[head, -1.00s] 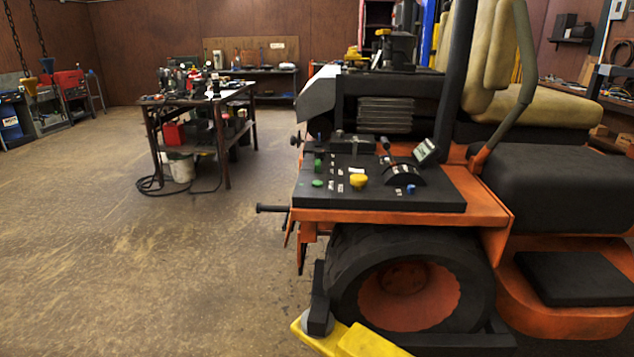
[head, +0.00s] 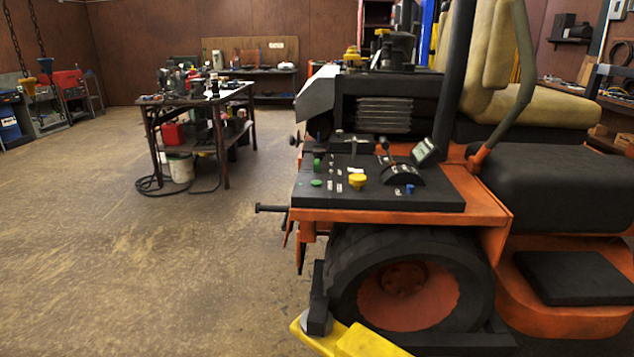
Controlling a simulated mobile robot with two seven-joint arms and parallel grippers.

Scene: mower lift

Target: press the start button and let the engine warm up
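The orange and black mower (head: 485,205) stands at the right with its side toward me. Its black control panel (head: 430,196) sits on the fender above the wheel. On the panel are a green button (head: 316,183), a second green knob (head: 317,163) farther back, a yellow knob (head: 357,181), a blue knob (head: 409,189), a lever and a small tilted display (head: 424,151). Which one is the start button I cannot tell for sure. Neither of my grippers shows in the head view.
A yellow lift arm (head: 345,340) with a black post is under the wheel (head: 405,285). A metal rod (head: 270,208) sticks out left of the fender. A cluttered workbench (head: 200,98) stands at the back left. The floor at the left is clear.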

